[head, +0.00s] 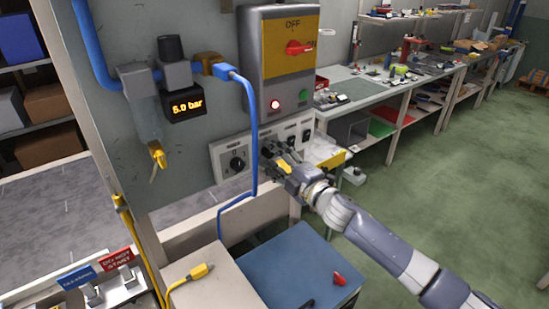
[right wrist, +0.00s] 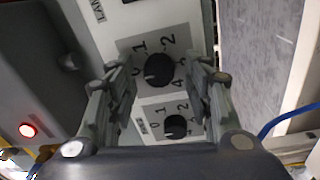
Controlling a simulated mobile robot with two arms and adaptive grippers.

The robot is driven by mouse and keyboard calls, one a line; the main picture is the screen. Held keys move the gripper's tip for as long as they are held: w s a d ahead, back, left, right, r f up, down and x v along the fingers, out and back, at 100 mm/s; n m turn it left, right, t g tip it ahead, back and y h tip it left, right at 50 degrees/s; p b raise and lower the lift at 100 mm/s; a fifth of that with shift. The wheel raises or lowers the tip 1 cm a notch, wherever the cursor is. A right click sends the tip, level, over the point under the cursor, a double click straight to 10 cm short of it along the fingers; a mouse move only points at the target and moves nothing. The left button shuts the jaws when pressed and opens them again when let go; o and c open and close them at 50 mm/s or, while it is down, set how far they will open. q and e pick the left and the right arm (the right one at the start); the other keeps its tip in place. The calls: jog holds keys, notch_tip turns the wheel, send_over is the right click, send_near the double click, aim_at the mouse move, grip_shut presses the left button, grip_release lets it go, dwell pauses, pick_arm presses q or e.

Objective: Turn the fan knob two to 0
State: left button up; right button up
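A pale control panel (head: 222,150) on the grey wall carries a row of round black knobs and small switches. One black knob (head: 238,163) shows clear at its left end in the head view. My right gripper (head: 269,152) is at the panel just right of that knob and hides part of the row. In the right wrist view a numbered black knob (right wrist: 159,70) lies between the open fingers of my right gripper (right wrist: 158,82); I cannot tell whether they touch it. A second knob (right wrist: 175,126) sits below it. The labels are too unclear to tell which is fan knob two. My left gripper is out of view.
A grey box (head: 279,80) with a red OFF switch and a lit red lamp is above the panel. A blue hose (head: 254,130) hangs between the left knob and my right gripper. A blue-topped table (head: 290,265) stands below. A workbench (head: 360,87) is behind right.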

jog(key=shift+d, duration=0.1)
jog(key=shift+s+d, duration=0.25)
jog(key=shift+s, duration=0.05)
jog(key=v, duration=1.1)
jog(key=shift+s, duration=0.15)
